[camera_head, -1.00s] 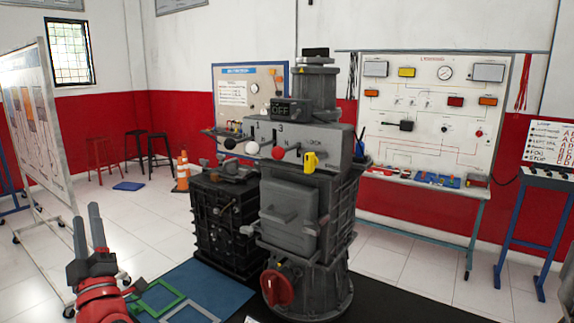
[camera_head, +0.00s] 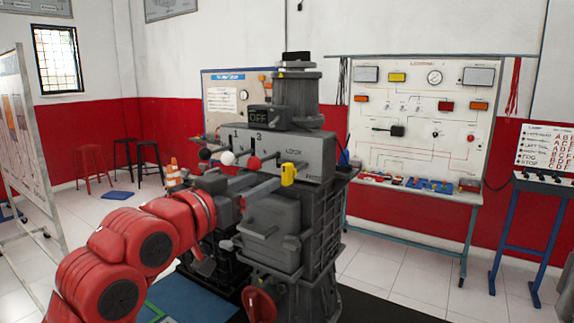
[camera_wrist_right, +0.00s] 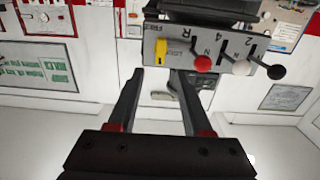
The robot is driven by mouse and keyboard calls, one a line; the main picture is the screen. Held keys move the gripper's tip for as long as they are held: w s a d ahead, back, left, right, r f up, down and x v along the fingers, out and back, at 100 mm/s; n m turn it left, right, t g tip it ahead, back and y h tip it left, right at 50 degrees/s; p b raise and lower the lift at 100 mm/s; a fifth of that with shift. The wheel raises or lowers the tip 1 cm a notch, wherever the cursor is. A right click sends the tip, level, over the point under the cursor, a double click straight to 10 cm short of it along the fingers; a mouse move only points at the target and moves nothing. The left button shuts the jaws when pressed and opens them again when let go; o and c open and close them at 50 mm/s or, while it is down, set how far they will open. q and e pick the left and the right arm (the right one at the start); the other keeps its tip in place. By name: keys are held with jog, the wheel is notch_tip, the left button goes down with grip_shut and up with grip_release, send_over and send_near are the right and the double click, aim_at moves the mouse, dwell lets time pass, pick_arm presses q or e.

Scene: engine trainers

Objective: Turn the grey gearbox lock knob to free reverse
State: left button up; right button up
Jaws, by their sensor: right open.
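The only knob I see by the LOCK and FREE lettering is yellow, not grey. This yellow knob (camera_head: 288,174) is on the front of the grey gearbox housing (camera_head: 310,150), and it also shows in the right wrist view (camera_wrist_right: 160,48). My right gripper (camera_head: 268,178) is open and empty, reaching in from the lower left with its fingers pointing at the knob. In the right wrist view its fingertips (camera_wrist_right: 159,74) stand apart, and the knob lies just beyond the gap, roughly in line with it. My left gripper is not in view.
Red (camera_head: 253,163), white (camera_head: 227,158) and black (camera_head: 204,154) lever balls stick out left of the yellow knob. A display (camera_head: 259,117) above reads OFF. A wiring board (camera_head: 420,150) stands behind to the right.

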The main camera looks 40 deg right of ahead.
aim_at(284, 171)
jog(key=p+x, duration=0.2)
jog(key=x, duration=0.7)
jog(key=shift+w+d, duration=0.15)
jog(key=shift+d, duration=0.25)
grip_shut()
dwell(0.8)
